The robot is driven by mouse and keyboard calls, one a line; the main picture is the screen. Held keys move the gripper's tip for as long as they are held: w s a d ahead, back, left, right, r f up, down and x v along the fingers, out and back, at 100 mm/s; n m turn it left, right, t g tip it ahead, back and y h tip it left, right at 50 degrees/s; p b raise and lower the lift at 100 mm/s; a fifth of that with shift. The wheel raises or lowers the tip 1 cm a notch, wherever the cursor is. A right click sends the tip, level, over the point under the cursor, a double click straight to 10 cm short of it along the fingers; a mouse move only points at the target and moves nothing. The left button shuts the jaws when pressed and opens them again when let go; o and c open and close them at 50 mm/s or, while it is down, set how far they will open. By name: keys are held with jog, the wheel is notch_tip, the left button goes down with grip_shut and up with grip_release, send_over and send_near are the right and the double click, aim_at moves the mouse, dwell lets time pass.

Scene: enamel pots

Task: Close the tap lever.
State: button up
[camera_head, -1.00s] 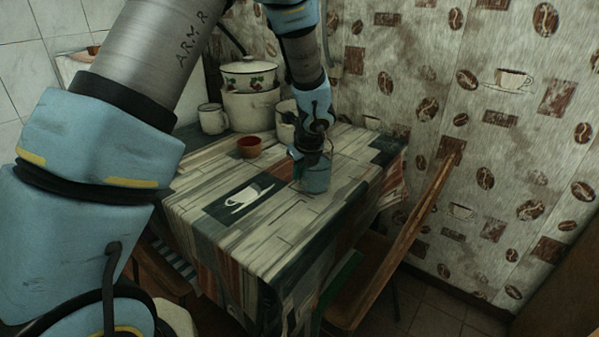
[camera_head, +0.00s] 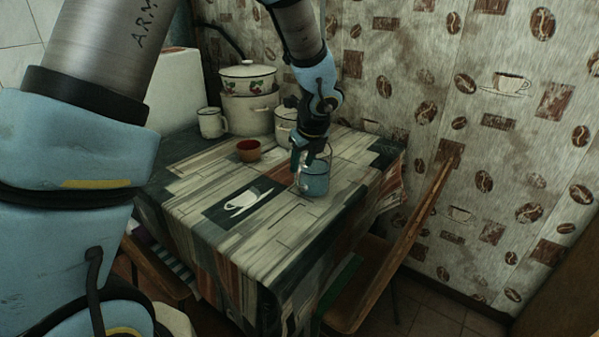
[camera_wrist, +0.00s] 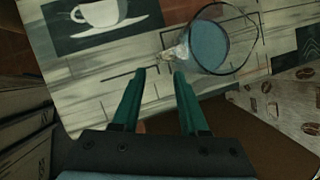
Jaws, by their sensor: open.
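A clear round glass vessel (camera_head: 316,182) with blue liquid stands on the table; it also shows in the wrist view (camera_wrist: 210,45). A small pale fitting, apparently the tap (camera_wrist: 175,52), sticks out from the vessel's left side in the wrist view. Its lever is too small and dim to make out. My gripper (camera_wrist: 160,72) is open, with empty green fingers just short of the tap in that picture. In the head view my gripper (camera_head: 298,166) is beside the vessel's upper left side and partly covers it. I cannot tell whether it touches the tap.
A red-brown cup (camera_head: 249,151), a white mug (camera_head: 211,123), stacked enamel pots (camera_head: 248,108) and another pot (camera_head: 285,128) stand behind. The patterned wall is at the right. A wooden chair (camera_head: 400,235) is by the table. The table's front is clear.

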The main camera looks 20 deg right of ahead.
jog(key=v, duration=0.5)
jog(key=shift+s+r, duration=0.15)
jog(key=shift+r, duration=0.2)
